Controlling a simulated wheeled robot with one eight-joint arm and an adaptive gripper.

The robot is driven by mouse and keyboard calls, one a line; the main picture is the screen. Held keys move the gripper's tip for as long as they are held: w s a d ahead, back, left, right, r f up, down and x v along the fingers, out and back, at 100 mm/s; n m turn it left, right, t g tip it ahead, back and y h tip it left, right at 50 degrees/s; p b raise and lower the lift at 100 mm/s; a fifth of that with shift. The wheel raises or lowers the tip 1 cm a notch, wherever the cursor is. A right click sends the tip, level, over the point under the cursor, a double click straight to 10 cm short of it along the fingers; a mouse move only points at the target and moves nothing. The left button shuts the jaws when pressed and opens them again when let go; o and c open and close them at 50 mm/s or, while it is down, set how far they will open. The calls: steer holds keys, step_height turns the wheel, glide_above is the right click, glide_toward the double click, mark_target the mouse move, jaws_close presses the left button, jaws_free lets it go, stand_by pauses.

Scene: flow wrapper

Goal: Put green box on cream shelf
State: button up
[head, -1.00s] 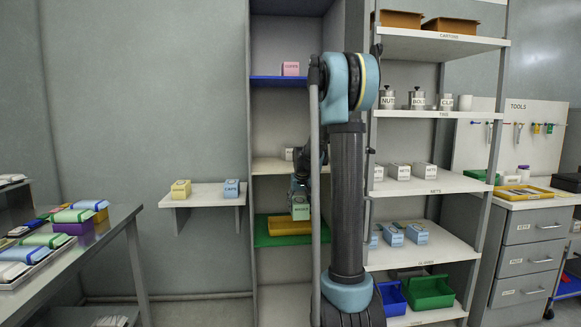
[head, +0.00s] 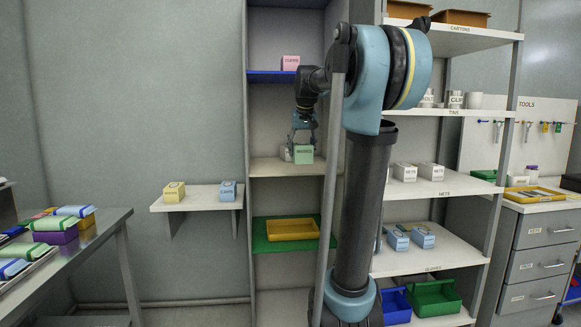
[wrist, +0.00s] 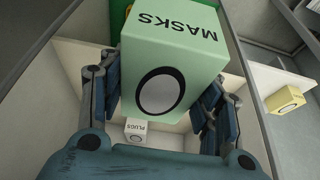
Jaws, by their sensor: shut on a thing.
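The green box (head: 304,154), lettered MASKS, is in my gripper (head: 303,141), which points down inside the tall cabinet. In the wrist view the box (wrist: 172,58) sits between the two blue fingers (wrist: 160,105), its lettered top and a side with a dark ring showing. The cream shelf (head: 272,169) is the cabinet's middle board. The box appears at that shelf's height, over or in front of it; I cannot tell whether it touches the board.
A white PLUGS box (wrist: 136,130) stands on the cream shelf, close to the held box. The blue shelf (head: 262,76) with a pink box (head: 290,63) is above. The green shelf (head: 262,246) with a yellow tray (head: 292,230) is below.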

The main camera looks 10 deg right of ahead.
steer(key=shift+w+r, duration=0.15)
steer(key=shift+w, duration=0.05)
steer(key=w, duration=1.9)
steer(key=shift+f, duration=3.3)
steer(key=shift+w+f, duration=0.25)
steer(key=shift+f, duration=0.05)
steer(key=o, duration=1.1)
